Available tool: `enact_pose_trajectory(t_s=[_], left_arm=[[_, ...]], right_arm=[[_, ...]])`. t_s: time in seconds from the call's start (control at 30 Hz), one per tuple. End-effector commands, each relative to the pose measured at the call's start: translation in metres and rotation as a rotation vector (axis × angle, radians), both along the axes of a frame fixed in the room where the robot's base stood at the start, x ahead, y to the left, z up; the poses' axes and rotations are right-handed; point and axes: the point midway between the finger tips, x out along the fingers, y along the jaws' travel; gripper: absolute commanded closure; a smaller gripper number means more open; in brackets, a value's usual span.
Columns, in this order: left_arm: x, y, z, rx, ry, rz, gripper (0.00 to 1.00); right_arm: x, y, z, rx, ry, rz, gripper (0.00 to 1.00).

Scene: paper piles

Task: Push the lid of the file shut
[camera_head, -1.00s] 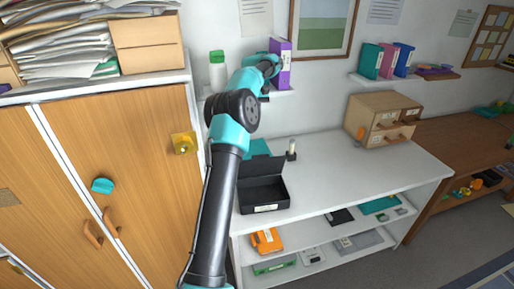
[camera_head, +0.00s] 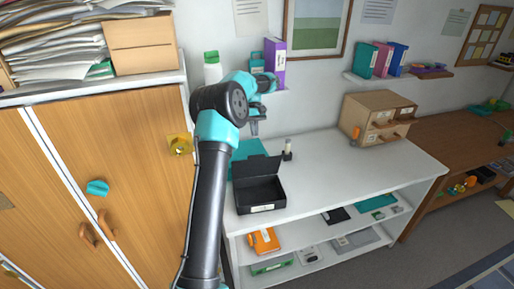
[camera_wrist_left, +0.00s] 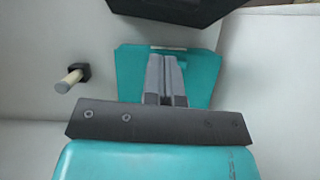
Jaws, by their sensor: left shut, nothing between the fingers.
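The file is a black box (camera_head: 262,195) on the white counter, with a pale label on its front. Its lid (camera_head: 258,167) stands raised at the back edge, and the inside looks empty. The black file (camera_wrist_left: 175,8) shows only in part at the top of the left wrist view. My left gripper (camera_head: 254,131) is shut and empty, pointing down above and behind the lid, apart from it. In the left wrist view its closed fingers (camera_wrist_left: 163,60) appear over a teal flat item. My right gripper is not in view.
The teal item (camera_head: 243,148) lies behind the file. A small black holder with a pale peg (camera_head: 288,150) stands at the back right of it. A wooden drawer unit (camera_head: 375,118) is farther right. The counter (camera_head: 335,175) between is clear.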

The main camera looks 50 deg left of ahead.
Motion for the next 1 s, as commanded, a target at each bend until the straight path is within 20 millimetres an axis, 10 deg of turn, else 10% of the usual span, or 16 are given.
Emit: enact_pose_trajectory(t_s=[0.23, 1.0], left_arm=[[-0.01, -0.014, -0.032, -0.001, 0.002, 0.0, 1.0], [-0.027, -0.044, -0.044, -0.001, -0.001, 0.0, 1.0]], right_arm=[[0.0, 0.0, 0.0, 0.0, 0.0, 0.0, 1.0], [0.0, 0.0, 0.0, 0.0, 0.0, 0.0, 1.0]])
